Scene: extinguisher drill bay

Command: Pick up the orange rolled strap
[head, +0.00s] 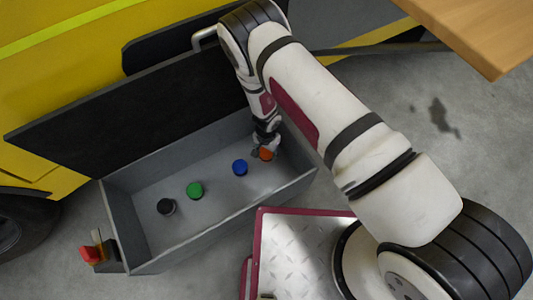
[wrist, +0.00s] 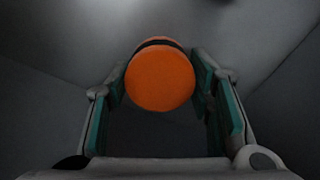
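The orange rolled strap (head: 265,154) lies at the right end of the open grey bin in the head view. In the wrist view the strap (wrist: 160,78) is a round orange roll with a dark band along its upper edge. My gripper (head: 262,150) reaches down into the bin at the strap. In the wrist view my gripper (wrist: 162,88) is open, with a teal-padded finger on each side of the strap. The right finger looks slightly apart from the strap; on the left I cannot tell whether there is contact.
Blue (head: 240,167), green (head: 194,190) and black (head: 166,206) rolls lie left of the strap in the bin (head: 205,243). The bin's dark lid (head: 130,120) stands raised behind. A red-topped block (head: 92,252) is at the left end. A wooden tabletop (head: 480,30) is upper right.

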